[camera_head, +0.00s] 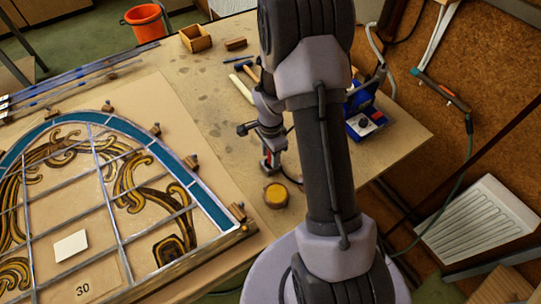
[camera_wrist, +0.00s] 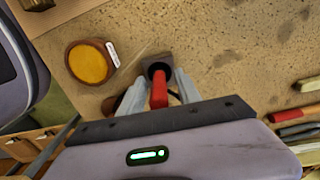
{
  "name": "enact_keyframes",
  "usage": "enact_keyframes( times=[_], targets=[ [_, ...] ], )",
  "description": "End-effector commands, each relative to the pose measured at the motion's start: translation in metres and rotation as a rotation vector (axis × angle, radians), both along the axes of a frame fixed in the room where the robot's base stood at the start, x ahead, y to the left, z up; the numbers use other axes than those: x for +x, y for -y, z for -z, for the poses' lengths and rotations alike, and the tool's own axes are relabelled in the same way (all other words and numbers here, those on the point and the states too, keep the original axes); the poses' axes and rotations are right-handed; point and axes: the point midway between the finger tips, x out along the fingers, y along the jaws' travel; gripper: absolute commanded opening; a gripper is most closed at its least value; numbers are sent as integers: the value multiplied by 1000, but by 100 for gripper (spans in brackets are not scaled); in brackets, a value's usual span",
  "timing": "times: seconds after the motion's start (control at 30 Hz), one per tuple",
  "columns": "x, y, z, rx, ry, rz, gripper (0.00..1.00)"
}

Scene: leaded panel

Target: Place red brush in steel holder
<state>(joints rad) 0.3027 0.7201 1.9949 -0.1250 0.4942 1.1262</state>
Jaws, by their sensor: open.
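The red brush (camera_wrist: 158,90) shows its red handle between the fingers of my gripper (camera_wrist: 158,88) in the wrist view. The gripper is open, with one finger on each side of the handle; I cannot tell whether either touches it. The handle's far end meets a dark round part in front of a small grey square piece (camera_wrist: 168,58), which looks like the steel holder. I cannot tell how deep the brush sits in it. In the head view, my gripper (camera_head: 268,150) points down over the bench, and a bit of red (camera_head: 266,166) shows beneath it.
A round tin with a yellow top (camera_head: 277,195) stands close by, also in the wrist view (camera_wrist: 88,63). The leaded panel (camera_head: 95,215) fills the left. A wooden box (camera_head: 195,38), tools (camera_head: 243,75) and a blue device (camera_head: 366,122) lie around the bench.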

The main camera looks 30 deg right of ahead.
Motion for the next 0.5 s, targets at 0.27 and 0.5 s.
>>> enact_keyframes(
  times=[0.27,0.5],
  targets=[
    [1,0,-81,-2,6,0,40],
    [0,-2,-118,-2,10,-14,40]
  ],
)
